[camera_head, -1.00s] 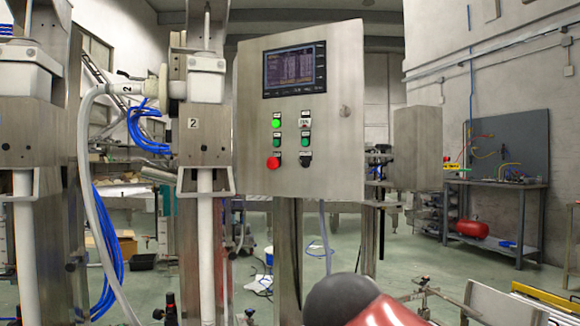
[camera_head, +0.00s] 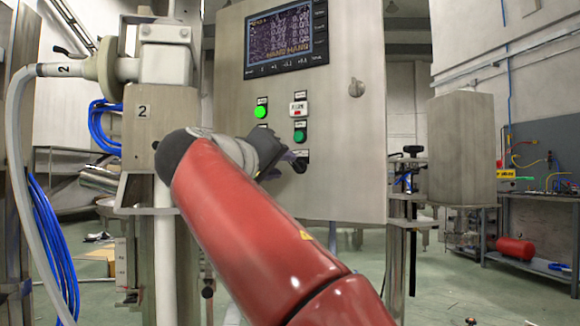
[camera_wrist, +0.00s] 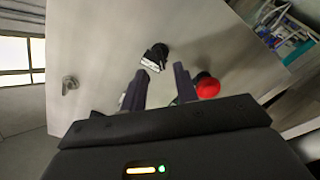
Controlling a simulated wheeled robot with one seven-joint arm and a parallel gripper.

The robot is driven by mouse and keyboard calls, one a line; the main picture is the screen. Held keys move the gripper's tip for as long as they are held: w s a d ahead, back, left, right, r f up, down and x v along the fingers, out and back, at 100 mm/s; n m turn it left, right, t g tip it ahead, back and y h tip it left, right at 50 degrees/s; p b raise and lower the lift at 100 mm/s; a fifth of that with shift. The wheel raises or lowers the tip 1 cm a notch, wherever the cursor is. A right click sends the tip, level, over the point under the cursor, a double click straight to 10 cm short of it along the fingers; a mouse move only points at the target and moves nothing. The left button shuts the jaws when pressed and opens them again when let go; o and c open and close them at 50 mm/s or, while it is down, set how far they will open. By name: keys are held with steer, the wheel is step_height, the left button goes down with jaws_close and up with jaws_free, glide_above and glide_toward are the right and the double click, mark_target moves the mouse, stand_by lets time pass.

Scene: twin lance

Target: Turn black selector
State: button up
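The black selector (camera_head: 301,164) is at the lower right of the panel's controls in the head view, partly covered by my gripper (camera_head: 288,160). In the wrist view the selector (camera_wrist: 157,52) sits on the panel with its white label beside it. My gripper (camera_wrist: 160,70) is open there, its two dark fingers apart and empty. The selector shows just beyond the fingertips, roughly between them in the picture. I cannot tell whether a finger touches it.
The steel control box (camera_head: 345,140) carries a screen (camera_head: 286,40), a lit green button (camera_head: 261,112), a dark green button (camera_head: 299,136) and a lock knob (camera_head: 356,88). The red button (camera_wrist: 207,86) is close to one finger. A valve column (camera_head: 160,120) stands left.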

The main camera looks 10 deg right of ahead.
mark_target(293, 166)
steer(key=shift+x, duration=2.35)
steer(key=shift+c, duration=0.3)
jaws_close()
